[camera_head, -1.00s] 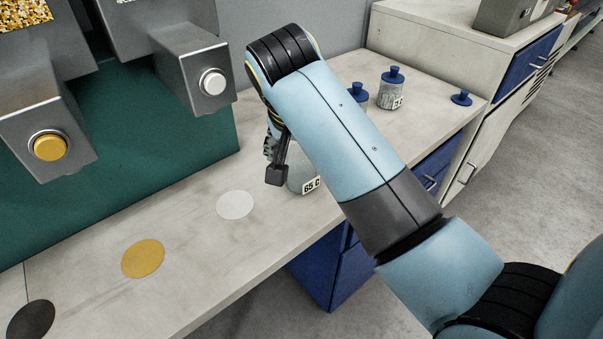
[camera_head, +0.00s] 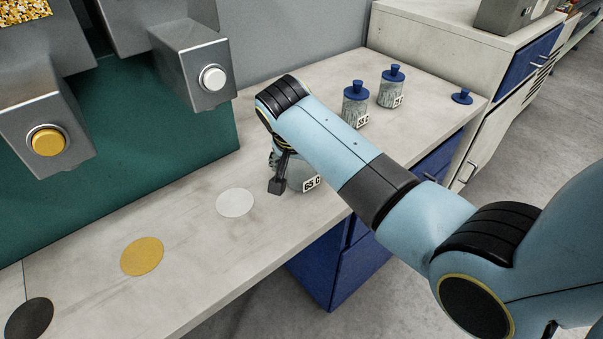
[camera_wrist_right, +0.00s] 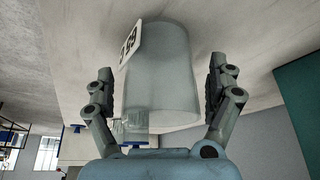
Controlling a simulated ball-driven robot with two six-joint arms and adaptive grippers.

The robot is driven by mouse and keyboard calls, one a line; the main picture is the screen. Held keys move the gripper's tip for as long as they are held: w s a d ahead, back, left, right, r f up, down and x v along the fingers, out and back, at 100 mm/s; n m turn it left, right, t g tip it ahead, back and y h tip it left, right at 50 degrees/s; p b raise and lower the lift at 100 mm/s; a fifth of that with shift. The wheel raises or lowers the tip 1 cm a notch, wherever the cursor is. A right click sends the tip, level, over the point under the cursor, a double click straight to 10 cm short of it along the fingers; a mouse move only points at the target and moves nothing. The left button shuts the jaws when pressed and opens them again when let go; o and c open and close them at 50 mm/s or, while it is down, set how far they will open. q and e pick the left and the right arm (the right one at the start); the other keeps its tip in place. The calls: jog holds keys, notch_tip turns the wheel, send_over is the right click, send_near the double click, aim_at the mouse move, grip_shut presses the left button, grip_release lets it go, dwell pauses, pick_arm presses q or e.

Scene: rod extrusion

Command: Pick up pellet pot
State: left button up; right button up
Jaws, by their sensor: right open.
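A translucent grey pot (camera_head: 303,175) with a white label stands on the bench, partly hidden behind my right arm in the head view. My right gripper (camera_head: 280,178) is lowered at this pot. In the right wrist view the pot (camera_wrist_right: 160,75) stands between the two spread fingers of the right gripper (camera_wrist_right: 163,90), with a gap on each side. Two labelled pots with blue lids, a nearer one (camera_head: 355,106) and a farther one (camera_head: 391,90), stand farther back on the bench. My left gripper is not in view.
A loose blue lid (camera_head: 462,97) lies near the bench's right edge. White (camera_head: 235,203), yellow (camera_head: 142,257) and black (camera_head: 29,319) discs mark the bench front. A machine with a white button (camera_head: 213,78) and a yellow button (camera_head: 48,142) stands at left.

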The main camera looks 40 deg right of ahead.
jog(key=c, duration=1.4)
jog(key=shift+c, duration=0.2)
